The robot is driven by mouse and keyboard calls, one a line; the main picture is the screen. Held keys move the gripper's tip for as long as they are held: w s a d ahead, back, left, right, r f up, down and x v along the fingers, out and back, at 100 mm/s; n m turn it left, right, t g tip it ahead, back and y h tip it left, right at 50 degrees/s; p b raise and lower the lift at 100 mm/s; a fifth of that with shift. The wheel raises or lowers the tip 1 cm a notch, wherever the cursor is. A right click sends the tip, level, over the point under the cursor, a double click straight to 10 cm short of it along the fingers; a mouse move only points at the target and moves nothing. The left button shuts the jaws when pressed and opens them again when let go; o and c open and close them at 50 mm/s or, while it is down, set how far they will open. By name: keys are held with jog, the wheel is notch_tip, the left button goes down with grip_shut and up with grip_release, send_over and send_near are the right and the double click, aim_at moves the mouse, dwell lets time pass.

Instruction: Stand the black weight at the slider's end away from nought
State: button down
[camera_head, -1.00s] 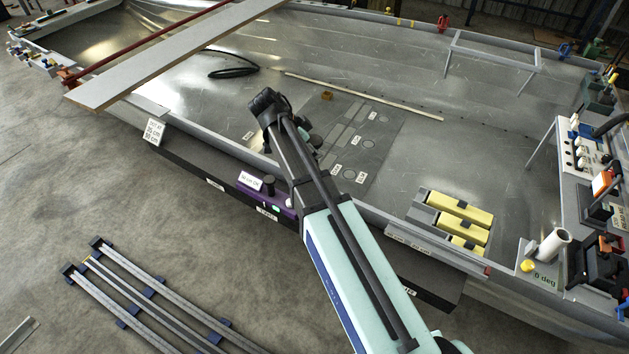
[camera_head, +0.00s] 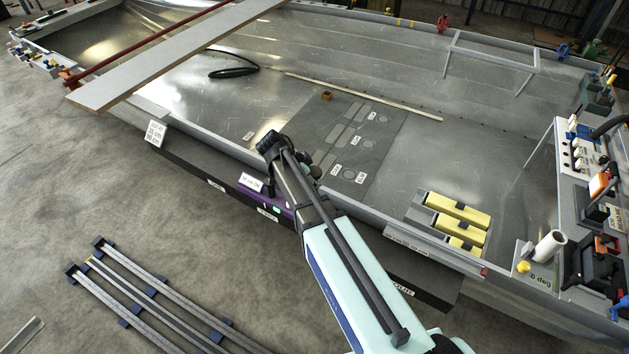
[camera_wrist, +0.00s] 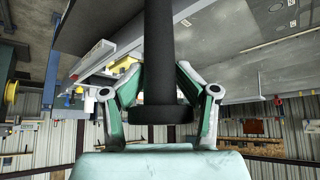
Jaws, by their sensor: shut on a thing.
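In the wrist view a black weight (camera_wrist: 160,55), a long cylinder with a wider disc at one end, stands between the fingers. My gripper (camera_wrist: 160,85) is shut on it. In the head view the end of my arm is over the hull's near rim, by a purple block (camera_head: 283,212) with a white label, on a dark rail (camera_head: 200,172) that bears small labels. I take this rail and block for the slider. My arm covers part of the block. I cannot make out the held weight or the fingertips in the head view.
A white sign (camera_head: 155,133) stands at the rail's left end. A grey board (camera_head: 185,50) spans the hull at the left. Yellow blocks (camera_head: 458,208) lie on the right. A dark mat (camera_head: 365,140) with labelled shapes lies on the hull floor. Metal rails (camera_head: 150,300) lie on the ground.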

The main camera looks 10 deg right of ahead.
jog(key=shift+f, duration=0.7)
jog(key=shift+c, duration=1.5)
grip_release()
jog(key=b+v, duration=0.3)
jog(key=v, duration=0.9)
jog(key=s+d+f+n+g+y, duration=0.1)
jog(key=s+d+f+n, duration=0.15)
jog(key=s+f, duration=0.5)
jog(key=s+d+f+n+g+y, duration=0.1)
jog(key=s+d+f+n, duration=0.2)
jog(key=f, duration=0.7)
jog(key=s+d+f+n+g+y, duration=0.1)
jog(key=s+f+n, duration=0.2)
jog(key=s+f, duration=0.5)
jog(key=s+f+n+g+y, duration=0.2)
jog(key=s+f+n, duration=0.2)
jog(key=s, duration=1)
jog(key=s+f+n+g+y, duration=0.2)
jog(key=s+f+n, duration=0.2)
jog(key=s+f, duration=0.7)
jog(key=s, duration=0.4)
jog(key=shift+s+n, duration=0.3)
jog(key=shift+n, duration=0.05)
